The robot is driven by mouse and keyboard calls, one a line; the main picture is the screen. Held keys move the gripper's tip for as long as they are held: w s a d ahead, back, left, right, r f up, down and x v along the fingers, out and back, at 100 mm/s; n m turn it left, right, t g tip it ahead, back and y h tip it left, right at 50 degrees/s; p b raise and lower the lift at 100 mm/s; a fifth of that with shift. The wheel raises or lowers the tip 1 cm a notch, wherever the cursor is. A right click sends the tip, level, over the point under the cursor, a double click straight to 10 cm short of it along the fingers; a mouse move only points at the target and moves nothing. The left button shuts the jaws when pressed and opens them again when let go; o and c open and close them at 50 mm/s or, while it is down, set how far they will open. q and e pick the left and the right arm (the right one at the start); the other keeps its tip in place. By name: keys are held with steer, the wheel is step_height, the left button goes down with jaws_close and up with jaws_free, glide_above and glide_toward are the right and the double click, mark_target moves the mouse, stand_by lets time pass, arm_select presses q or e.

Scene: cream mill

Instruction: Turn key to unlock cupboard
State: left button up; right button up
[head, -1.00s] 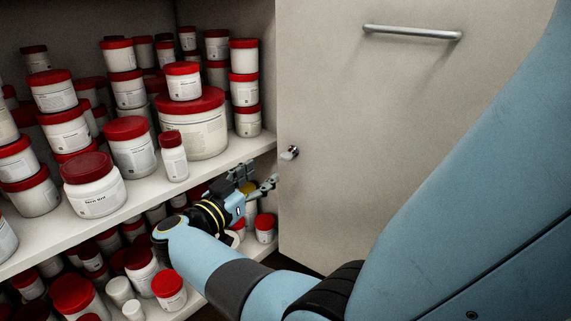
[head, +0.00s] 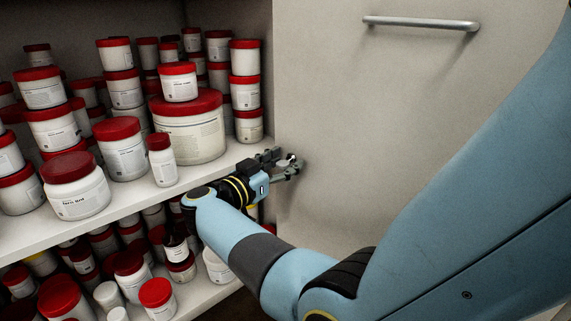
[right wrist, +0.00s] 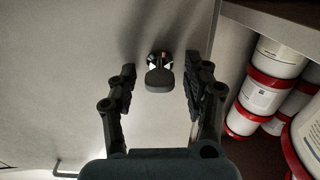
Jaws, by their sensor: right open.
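The key (right wrist: 159,77) shows in the right wrist view as a dark rounded head in front of a shiny lock (right wrist: 159,58) on the cupboard door (head: 400,130). My right gripper (right wrist: 160,82) is open, with one finger on either side of the key and a gap visible to each. In the head view my right gripper (head: 284,161) is at the door's left edge, and its fingers largely cover the lock and key. My left gripper is in neither view.
A metal bar handle (head: 421,23) is high on the door. Open shelves (head: 190,180) to the left hold many white jars with red lids, such as a large jar (head: 190,130) close to my right gripper. The door face right of the lock is clear.

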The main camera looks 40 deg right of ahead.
jaws_close()
